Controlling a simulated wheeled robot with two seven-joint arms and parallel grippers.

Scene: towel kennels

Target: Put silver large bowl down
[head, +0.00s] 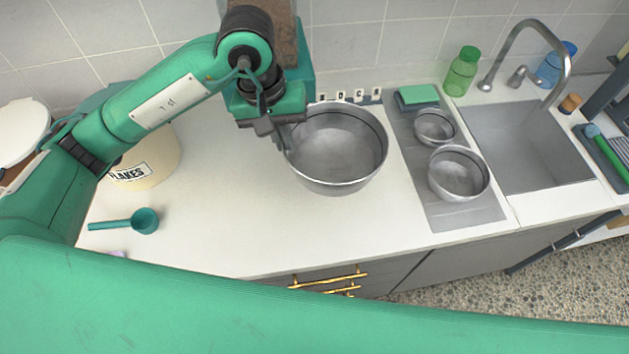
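The silver large bowl (338,158) is upright at the middle of the white counter, left of the grey mat. Whether its base touches the counter or hangs just above it, I cannot tell. My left gripper (284,142) comes down from above at the bowl's left rim. Its fingers appear closed on that rim, though the fingertips are partly hidden. My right gripper is out of view.
Two smaller metal bowls (459,174) (434,127) and a green sponge (418,94) are on the grey mat (466,216). A sink (529,147) lies right of it. A teal scoop (145,220) and a cream flakes container (150,165) stand left. The counter's front middle is clear.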

